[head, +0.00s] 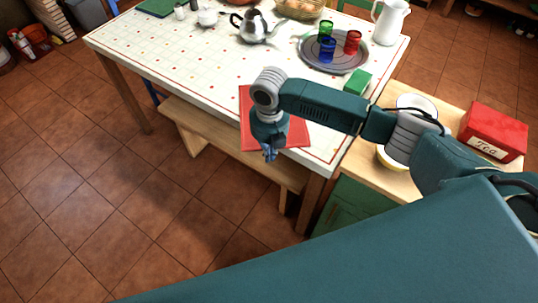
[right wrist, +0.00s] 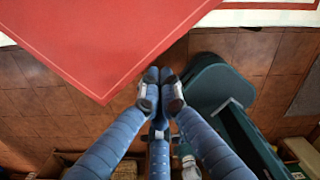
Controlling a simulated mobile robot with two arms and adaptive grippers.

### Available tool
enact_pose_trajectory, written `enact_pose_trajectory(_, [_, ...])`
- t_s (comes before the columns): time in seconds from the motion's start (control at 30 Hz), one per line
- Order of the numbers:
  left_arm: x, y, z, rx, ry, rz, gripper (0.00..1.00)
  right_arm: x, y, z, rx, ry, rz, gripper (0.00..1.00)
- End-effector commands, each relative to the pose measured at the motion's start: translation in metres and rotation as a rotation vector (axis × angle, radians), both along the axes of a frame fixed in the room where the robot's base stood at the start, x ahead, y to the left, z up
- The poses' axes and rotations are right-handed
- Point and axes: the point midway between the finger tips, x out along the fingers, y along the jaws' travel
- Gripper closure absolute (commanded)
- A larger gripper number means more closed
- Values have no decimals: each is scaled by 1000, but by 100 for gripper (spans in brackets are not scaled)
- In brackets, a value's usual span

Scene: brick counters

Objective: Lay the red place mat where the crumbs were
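The red place mat (head: 251,135) lies at the table's front right, partly under my right arm in the head view. Its front corner sticks out past the table edge. In the right wrist view the mat (right wrist: 95,35) fills the upper left, with floor showing around its corner. My right gripper (head: 269,153) points down at the mat's front edge. In the right wrist view its fingertips (right wrist: 160,76) are together with nothing seen between them, just beside the mat's edge in the picture. I cannot make out crumbs on the patterned table top. My left gripper is not in view.
On the table (head: 165,50) stand a round tray (head: 312,55) with several coloured cups, a green block (head: 357,82), a kettle (head: 253,27) and a white jug (head: 390,22). A wooden bench (head: 225,138) is below. A red tea box (head: 493,130) stands right. The table's left middle is clear.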

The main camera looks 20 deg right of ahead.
Motion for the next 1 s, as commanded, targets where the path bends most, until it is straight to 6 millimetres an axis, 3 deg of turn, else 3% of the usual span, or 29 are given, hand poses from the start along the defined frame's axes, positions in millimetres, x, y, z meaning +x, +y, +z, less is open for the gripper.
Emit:
enact_pose_trajectory(0.17, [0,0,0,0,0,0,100,2,-1,0,0,-1,-1,100])
enact_pose_trajectory(0.47, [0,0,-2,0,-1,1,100,26,-12,0,2,-1,-2,100])
enact_pose_trajectory(0.8, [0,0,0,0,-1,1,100,24,-11,1,1,0,-1,100])
enact_pose_trajectory(1.0, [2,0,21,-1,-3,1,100,12,1,6,1,3,-1,100])
